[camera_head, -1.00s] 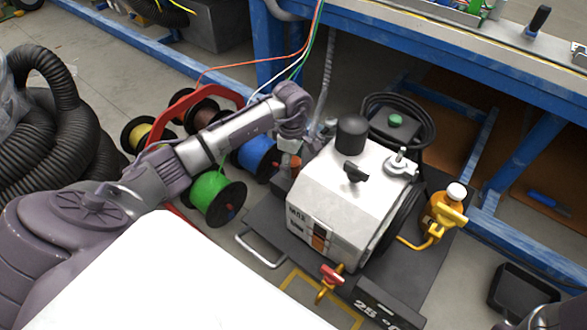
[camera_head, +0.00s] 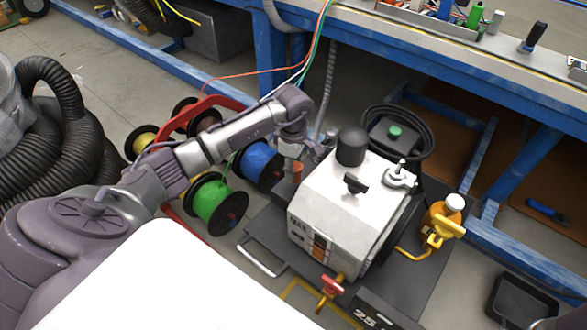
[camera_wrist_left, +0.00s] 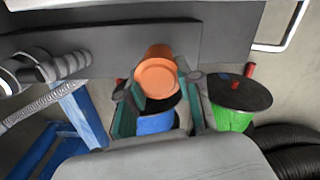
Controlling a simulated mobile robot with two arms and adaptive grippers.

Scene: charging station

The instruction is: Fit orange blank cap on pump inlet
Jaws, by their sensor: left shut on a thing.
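The orange blank cap (camera_wrist_left: 157,74) is between the fingers of my left gripper (camera_wrist_left: 160,92) in the left wrist view. The gripper is shut on it, with the round orange face toward the camera. In the head view the cap (camera_head: 296,170) is a small orange patch below my left wrist, just left of the pump. The white pump (camera_head: 335,205) stands on a dark base plate, with a black dome and a metal flange (camera_head: 400,177) on top. I cannot clearly make out which port is the inlet. My right gripper is not in view.
Cable reels, blue (camera_head: 258,162) and green (camera_head: 213,203), stand left of the pump on a red frame. A yellow-handled valve (camera_head: 441,228) and a red-handled valve (camera_head: 331,286) flank the pump. A blue workbench (camera_head: 440,45) runs behind. A black tray (camera_head: 522,298) lies at right.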

